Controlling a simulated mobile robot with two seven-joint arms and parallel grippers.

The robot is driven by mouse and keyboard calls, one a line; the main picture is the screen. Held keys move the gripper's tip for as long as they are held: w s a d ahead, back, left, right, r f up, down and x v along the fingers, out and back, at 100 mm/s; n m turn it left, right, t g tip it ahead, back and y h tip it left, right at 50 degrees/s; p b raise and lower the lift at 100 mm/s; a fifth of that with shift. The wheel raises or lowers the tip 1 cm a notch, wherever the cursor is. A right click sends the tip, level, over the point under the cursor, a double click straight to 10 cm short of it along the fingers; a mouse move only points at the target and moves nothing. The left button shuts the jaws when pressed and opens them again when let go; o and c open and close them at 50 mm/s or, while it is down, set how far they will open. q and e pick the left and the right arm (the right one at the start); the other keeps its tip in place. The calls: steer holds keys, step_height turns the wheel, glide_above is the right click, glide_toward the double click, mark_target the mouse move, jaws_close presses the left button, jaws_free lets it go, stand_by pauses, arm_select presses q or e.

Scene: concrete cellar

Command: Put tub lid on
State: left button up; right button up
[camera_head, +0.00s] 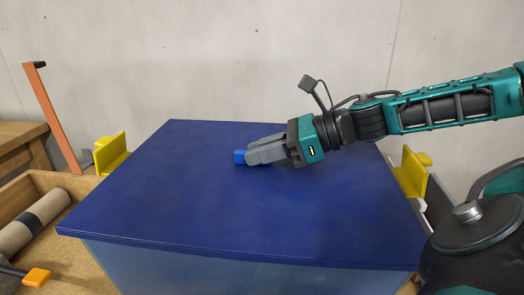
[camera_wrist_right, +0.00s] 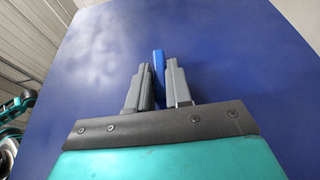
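A wide, flat, dark blue lid (camera_head: 200,205) covers the top of a translucent blue tub (camera_head: 230,275). Its front edge lies along the tub's front wall; I cannot tell whether it is fully seated. A small bright blue handle (camera_head: 239,156) stands near the lid's middle. My right gripper (camera_head: 252,155) reaches in from the right, low over the lid. In the right wrist view the handle (camera_wrist_right: 158,70) is between the grey fingers (camera_wrist_right: 159,82), which close on it from both sides. Yellow clips stand open beside the tub, left (camera_head: 111,153) and right (camera_head: 410,174). My left gripper is out of view.
At the left, a wooden tray (camera_head: 62,182) holds a grey roll (camera_head: 30,222) with a dark band and an orange-tipped item (camera_head: 37,277). A tall orange bar (camera_head: 53,117) with a dark hooked top rises behind it. A concrete wall (camera_head: 200,60) is behind the tub.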

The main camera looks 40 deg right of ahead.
steer(key=o, duration=0.5)
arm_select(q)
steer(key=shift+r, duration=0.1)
arm_select(e)
steer(key=shift+s+d, duration=0.15)
steer(key=shift+d, duration=0.05)
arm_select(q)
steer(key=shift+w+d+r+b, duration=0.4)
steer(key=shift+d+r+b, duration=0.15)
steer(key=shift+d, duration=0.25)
arm_select(e)
steer(key=v, duration=1.2)
steer(key=shift+s+r, duration=0.2)
